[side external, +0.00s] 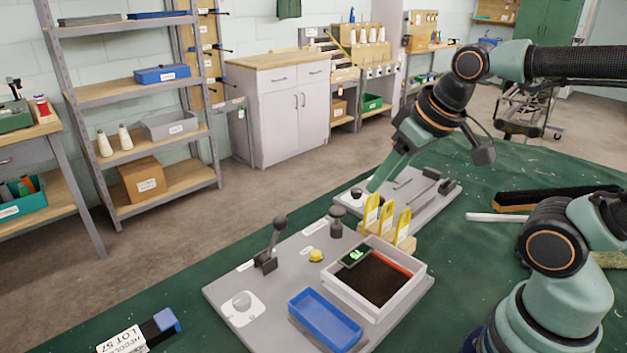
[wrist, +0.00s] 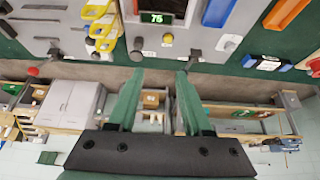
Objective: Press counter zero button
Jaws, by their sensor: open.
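The counter's green-lit display (side external: 354,256) is at the back left corner of a dark-floored tray on the grey board; it also shows at the top of the wrist view (wrist: 157,18), where it seems to read 75. A round yellow button (side external: 316,255) sits on the board left of the tray, and it shows below the display in the wrist view (wrist: 149,54). I cannot tell which control is the zero button. My gripper (side external: 373,188) is open and empty, above the far grey plate, behind the yellow tags. Its two green fingers (wrist: 160,73) are apart in the wrist view.
On the board (side external: 225,290) stand a black-knobbed lever (side external: 267,255), a dark knob (side external: 337,224), a white round knob (side external: 242,300) and a blue tray (side external: 325,320). Yellow tags (side external: 386,222) stand upright behind the tray. A brush (side external: 550,198) lies on the green tabletop.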

